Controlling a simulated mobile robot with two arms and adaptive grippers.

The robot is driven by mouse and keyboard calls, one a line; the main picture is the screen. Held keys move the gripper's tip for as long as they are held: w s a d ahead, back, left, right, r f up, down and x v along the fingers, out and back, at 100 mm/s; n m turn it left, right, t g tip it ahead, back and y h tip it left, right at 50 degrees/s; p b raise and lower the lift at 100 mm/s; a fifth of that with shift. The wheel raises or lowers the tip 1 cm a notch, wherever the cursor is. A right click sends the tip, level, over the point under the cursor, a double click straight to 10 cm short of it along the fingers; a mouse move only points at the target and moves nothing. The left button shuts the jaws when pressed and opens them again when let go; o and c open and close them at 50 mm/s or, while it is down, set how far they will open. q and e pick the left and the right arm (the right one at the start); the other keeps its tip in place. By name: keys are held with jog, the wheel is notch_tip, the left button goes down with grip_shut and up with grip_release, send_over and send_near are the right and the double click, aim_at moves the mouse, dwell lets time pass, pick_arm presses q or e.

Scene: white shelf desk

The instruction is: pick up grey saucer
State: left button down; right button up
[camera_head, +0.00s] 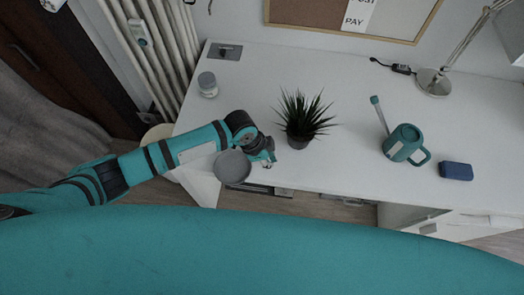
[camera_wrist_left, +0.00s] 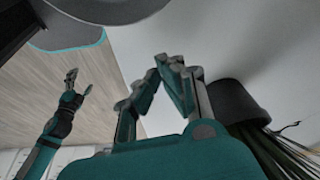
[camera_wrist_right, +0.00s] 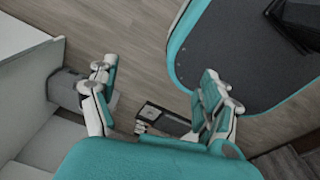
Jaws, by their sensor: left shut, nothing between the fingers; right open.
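The grey saucer (camera_head: 232,167) shows near the front left edge of the desk, just left of my left gripper (camera_head: 268,160). In the left wrist view a dark grey round shape (camera_wrist_left: 105,8), likely the saucer, is cut off at the top left, apart from the fingertips. I cannot tell whether it rests on the desk edge or is clear of it. My left gripper (camera_wrist_left: 165,72) is shut and empty, beside the plant pot. My right gripper (camera_wrist_right: 160,95) is open and empty over the floor; it also shows small in the left wrist view (camera_wrist_left: 76,88).
A potted plant (camera_head: 302,118) stands just right of my left gripper. A jar (camera_head: 208,84) is at the back left. A teal watering can (camera_head: 403,143), a blue block (camera_head: 456,171) and a lamp (camera_head: 434,82) are on the right. The desk (camera_head: 345,165) is clear between plant and can.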

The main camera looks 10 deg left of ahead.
aim_at(233, 168)
pick_arm(q)
jog(key=a, duration=0.1)
jog(key=a+p, duration=0.1)
jog(key=a, duration=0.1)
jog(key=shift+s+f+p, duration=0.25)
jog(key=shift+s+p, duration=0.05)
jog(key=shift+p, duration=0.05)
jog(key=shift+s+a, duration=0.1)
jog(key=shift+a, duration=0.3)
jog(key=shift+s+a+p, duration=0.15)
jog(key=shift+a+p, duration=0.35)
jog(key=shift+a, duration=0.3)
pick_arm(e)
jog(key=r, duration=0.2)
jog(key=shift+s+a+r, duration=0.3)
jog(key=shift+s+a, duration=0.1)
